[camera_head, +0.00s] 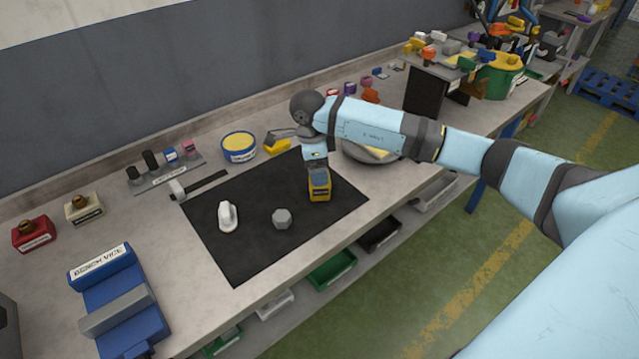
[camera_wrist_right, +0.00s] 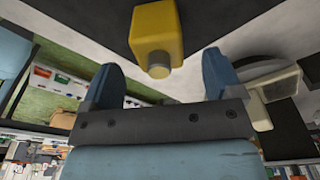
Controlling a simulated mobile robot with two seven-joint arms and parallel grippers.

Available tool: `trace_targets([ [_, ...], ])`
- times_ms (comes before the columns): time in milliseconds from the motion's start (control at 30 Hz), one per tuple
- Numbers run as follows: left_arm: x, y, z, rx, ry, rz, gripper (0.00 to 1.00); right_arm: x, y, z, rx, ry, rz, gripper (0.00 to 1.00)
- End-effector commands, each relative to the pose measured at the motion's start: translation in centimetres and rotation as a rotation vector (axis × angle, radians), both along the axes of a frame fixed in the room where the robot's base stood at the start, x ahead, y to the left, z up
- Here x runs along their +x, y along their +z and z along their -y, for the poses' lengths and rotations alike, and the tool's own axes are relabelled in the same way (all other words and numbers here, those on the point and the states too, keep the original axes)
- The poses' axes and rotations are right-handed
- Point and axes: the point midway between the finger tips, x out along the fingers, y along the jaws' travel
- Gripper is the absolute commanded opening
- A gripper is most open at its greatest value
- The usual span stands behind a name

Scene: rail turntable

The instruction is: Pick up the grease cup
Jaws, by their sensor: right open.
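A yellow block-shaped piece with a short round nub (camera_head: 320,191) is on the black mat, at its right part. It also shows in the right wrist view (camera_wrist_right: 157,30), beyond the fingertips. My right gripper (camera_head: 318,172) is right over it, pointing down and partly hiding it. In the wrist view its two blue fingers (camera_wrist_right: 160,75) are apart with nothing between them. A round yellow-topped tin with a blue rim (camera_head: 239,147) stands behind the mat. I cannot read which of these is the grease cup. My left gripper is not in view.
The black mat (camera_head: 245,260) also carries a white piece (camera_head: 228,216) and a grey hexagonal piece (camera_head: 282,218). A hammer (camera_head: 200,186) lies at its back left edge. A blue bench vise (camera_head: 120,300) is front left. A round dish (camera_head: 370,152) stands behind my right arm.

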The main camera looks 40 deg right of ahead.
Motion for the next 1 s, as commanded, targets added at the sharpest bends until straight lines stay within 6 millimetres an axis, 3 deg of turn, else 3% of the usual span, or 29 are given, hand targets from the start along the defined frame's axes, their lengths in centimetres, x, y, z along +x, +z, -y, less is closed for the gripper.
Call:
trace_targets([
  [233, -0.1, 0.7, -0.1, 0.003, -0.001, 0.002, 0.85, -0.5, -3.5, 0.5, 0.000, -0.001, -0.003, 0.85],
  [533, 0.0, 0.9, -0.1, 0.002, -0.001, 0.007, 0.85, -0.5, -4.1, 0.5, 0.000, 0.000, 0.000, 0.85],
  [800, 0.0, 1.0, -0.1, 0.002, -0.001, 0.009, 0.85, -0.5, -4.1, 0.5, 0.000, 0.000, -0.001, 0.28],
  [1000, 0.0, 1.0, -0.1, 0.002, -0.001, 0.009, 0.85, -0.5, -4.0, 0.5, 0.000, 0.000, 0.000, 0.28],
])
